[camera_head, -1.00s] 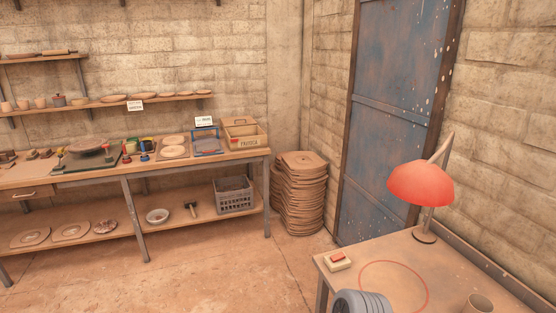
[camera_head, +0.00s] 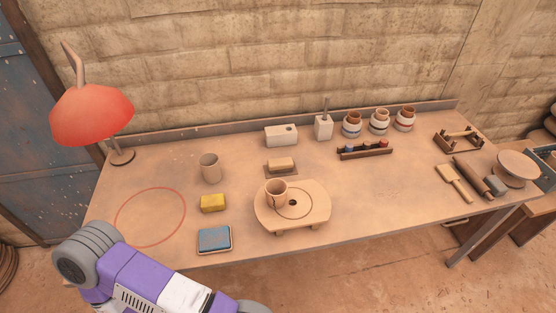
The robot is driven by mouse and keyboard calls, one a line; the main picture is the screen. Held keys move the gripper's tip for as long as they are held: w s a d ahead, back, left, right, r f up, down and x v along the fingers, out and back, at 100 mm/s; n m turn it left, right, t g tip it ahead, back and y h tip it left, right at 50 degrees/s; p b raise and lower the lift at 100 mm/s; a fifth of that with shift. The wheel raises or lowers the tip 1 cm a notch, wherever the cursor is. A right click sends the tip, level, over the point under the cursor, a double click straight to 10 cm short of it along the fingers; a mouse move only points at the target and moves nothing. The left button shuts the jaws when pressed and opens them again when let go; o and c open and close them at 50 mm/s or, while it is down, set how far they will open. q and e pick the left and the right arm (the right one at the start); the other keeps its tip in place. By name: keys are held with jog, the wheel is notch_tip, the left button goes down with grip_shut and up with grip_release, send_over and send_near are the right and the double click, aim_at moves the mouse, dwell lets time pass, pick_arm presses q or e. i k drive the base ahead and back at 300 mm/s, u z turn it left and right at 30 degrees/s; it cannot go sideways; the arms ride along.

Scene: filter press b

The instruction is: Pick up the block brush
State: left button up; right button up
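No thing in view is clearly marked as the block brush. A small tan block on a darker base (camera_head: 281,165) lies mid-table behind the round wooden stand and may be it; I cannot tell. A red-topped pale block stood near the table's left front corner in the earlier frame. It does not show now, and my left arm covers part of that area. My purple and white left arm crosses the lower left, but its gripper is out of view. My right gripper is also out of view.
The table (camera_head: 350,215) holds a yellow sponge (camera_head: 213,203), blue block (camera_head: 215,239), cup (camera_head: 209,167), round stand (camera_head: 312,205) with a cup (camera_head: 276,193), jars (camera_head: 379,122) and a rolling pin (camera_head: 471,176). A red lamp (camera_head: 92,115) stands left. The red circle is empty.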

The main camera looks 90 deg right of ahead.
aim_at(284, 164)
jog(key=z, duration=4)
